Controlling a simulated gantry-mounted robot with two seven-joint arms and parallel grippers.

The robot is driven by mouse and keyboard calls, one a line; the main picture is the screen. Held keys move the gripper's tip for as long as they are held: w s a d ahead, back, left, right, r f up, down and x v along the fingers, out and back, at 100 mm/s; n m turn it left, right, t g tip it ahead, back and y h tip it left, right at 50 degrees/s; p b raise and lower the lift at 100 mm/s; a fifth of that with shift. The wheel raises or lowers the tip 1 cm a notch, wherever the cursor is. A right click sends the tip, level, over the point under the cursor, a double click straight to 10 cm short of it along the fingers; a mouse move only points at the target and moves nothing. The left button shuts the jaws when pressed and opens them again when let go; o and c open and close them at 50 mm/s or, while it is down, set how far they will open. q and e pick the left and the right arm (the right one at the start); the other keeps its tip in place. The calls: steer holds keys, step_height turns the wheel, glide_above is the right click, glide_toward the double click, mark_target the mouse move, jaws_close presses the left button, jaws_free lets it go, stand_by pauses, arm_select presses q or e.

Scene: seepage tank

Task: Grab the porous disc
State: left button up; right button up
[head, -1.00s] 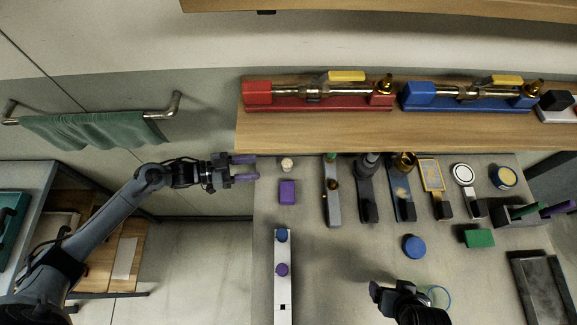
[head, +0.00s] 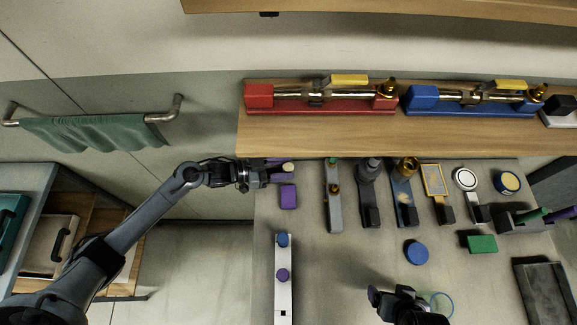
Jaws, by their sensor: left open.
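A small beige, round-topped piece (head: 288,167) stands at the back left of the grey table; it may be the porous disc, though it is too small to be sure. My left gripper (head: 284,170) is open, with its purple fingers on either side of this piece; I cannot tell whether they touch it. A round white-faced disc in a stand (head: 465,178) is farther right. My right gripper (head: 376,296) is at the front of the table, away from both, and its jaw opening is not clear.
A purple block (head: 288,196) lies just in front of my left gripper. A white rail (head: 283,300) with blue and purple knobs is nearer. Several upright fixtures stand to the right. A wooden shelf (head: 400,138) runs behind. A blue disc (head: 416,252) lies mid-table.

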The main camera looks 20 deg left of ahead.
arm_select(q)
steer(key=c, duration=0.8)
